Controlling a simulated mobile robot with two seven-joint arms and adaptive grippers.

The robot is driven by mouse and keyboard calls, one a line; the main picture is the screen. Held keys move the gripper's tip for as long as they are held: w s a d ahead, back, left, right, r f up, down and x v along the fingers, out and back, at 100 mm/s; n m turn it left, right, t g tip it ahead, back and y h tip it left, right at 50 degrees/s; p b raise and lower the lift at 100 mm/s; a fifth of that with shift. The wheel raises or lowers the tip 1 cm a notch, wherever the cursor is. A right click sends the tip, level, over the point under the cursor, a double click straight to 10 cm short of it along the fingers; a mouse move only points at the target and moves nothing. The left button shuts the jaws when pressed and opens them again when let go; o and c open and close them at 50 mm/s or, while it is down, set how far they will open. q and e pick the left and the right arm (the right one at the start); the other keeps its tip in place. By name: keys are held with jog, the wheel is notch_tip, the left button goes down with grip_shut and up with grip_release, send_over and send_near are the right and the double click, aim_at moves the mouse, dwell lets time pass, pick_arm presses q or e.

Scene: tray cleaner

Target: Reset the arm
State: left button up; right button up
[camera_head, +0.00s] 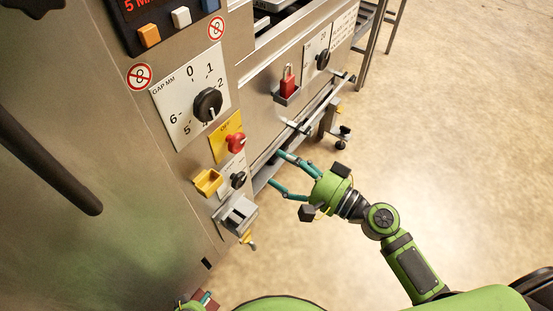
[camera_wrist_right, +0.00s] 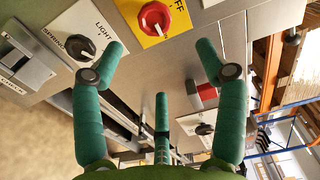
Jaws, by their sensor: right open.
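My right arm reaches in from the lower right of the head view. My right gripper (camera_head: 273,169) has its teal fingers spread apart and empty, in front of the lower edge of the steel machine. In the right wrist view, the fingers of the right gripper (camera_wrist_right: 161,50) stand apart with nothing between them. A small teal and green piece at the bottom edge of the head view looks like my left gripper (camera_head: 204,299); most of it is cut off.
The machine front carries a gap dial (camera_head: 207,104), a red knob (camera_head: 236,142) on a yellow plate, a black light knob (camera_head: 238,180), a yellow holder (camera_head: 207,182) and a red padlock (camera_head: 288,85). A rail (camera_head: 318,112) runs along its lower edge. Open floor (camera_head: 450,130) lies right.

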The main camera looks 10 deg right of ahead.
dwell(0.5)
jog(key=s+d+f+n+g+h, duration=0.2)
jog(key=s+d+f+h, duration=0.1)
jog(key=f, duration=0.9)
jog(key=s+d+f+n+g+h, duration=0.2)
jog(key=s+f+h, duration=0.2)
jog(key=f, duration=0.8)
jog(key=s+d+f+n+g+h, duration=0.3)
jog(key=f, duration=0.8)
jog(key=s+d+f+n+g+h, duration=0.2)
jog(key=s+d+f+n, duration=0.1)
jog(key=s+f, duration=0.55)
pick_arm(q)
jog(key=s+a+r+g+p, duration=0.1)
jog(key=s+r+p, duration=0.4)
jog(key=s+p, duration=0.3)
jog(key=s+a+r+g+p, duration=0.1)
jog(key=s+r+g+p, duration=0.1)
jog(key=s+r+p, duration=0.3)
jog(key=s+p, duration=0.4)
jog(key=p, duration=0.1)
jog(key=shift+s, duration=0.15)
pick_arm(e)
jog(key=s+d+r+g, duration=0.1)
jog(key=s+r, duration=0.4)
jog(key=s, duration=0.3)
jog(key=s+d+r+g, duration=0.1)
jog(key=s+r, duration=0.5)
jog(key=s, duration=0.3)
jog(key=shift+g+h, duration=0.4)
